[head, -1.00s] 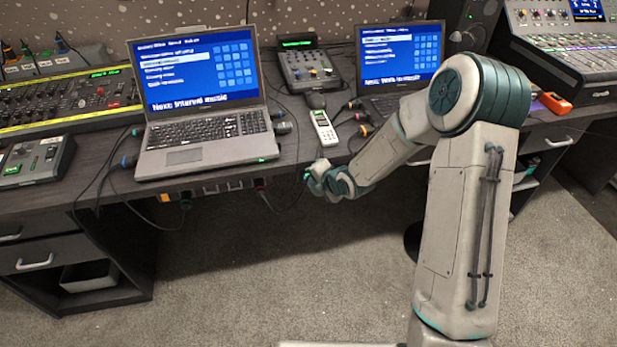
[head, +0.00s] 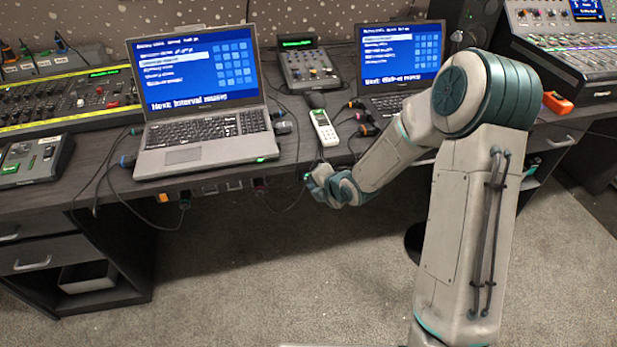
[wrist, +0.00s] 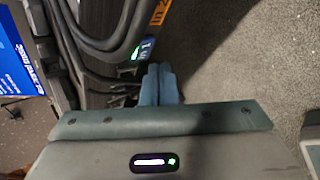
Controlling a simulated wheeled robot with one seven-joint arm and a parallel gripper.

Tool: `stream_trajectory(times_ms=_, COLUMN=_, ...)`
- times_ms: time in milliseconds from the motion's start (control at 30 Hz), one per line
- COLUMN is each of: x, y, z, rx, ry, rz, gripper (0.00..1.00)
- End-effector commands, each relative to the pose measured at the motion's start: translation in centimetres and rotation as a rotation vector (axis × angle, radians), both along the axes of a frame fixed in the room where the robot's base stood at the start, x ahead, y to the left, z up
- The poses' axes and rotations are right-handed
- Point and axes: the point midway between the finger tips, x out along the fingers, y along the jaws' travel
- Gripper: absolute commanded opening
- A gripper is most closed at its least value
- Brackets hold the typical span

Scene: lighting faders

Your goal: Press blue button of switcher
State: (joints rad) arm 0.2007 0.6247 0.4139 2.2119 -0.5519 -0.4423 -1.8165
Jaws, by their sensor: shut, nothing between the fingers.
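My gripper (head: 309,180) is in front of the desk's front edge, below the white handheld device. In the wrist view the two blue-grey fingers (wrist: 159,70) are together with nothing between them, near dark cables. No blue button can be made out in either view. Two small control boxes could be the switcher, and I cannot tell which: one with lit green buttons (head: 32,160) at the desk's left, and a grey one with knobs and a green display (head: 308,66) at the back between the laptops. My gripper is apart from both.
A large laptop (head: 200,128) and a second laptop (head: 400,70) stand on the dark desk (head: 85,185). A white handheld device (head: 323,127) lies between them. Cables hang over the front edge. A mixer (head: 70,97) is at left. The carpet in front is clear.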

Motion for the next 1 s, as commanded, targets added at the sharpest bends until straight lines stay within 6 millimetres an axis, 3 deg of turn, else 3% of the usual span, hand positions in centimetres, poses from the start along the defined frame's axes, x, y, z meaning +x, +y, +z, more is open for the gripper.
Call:
stream_trajectory(times_ms=433, x=-4.0, y=-1.2, z=-0.1, rx=-0.002, ry=0.0, rz=0.0, gripper=0.0)
stream_trajectory(times_ms=1000, x=-4.3, y=-1.2, z=0.0, rx=-0.001, ry=0.001, rz=0.0, gripper=0.0)
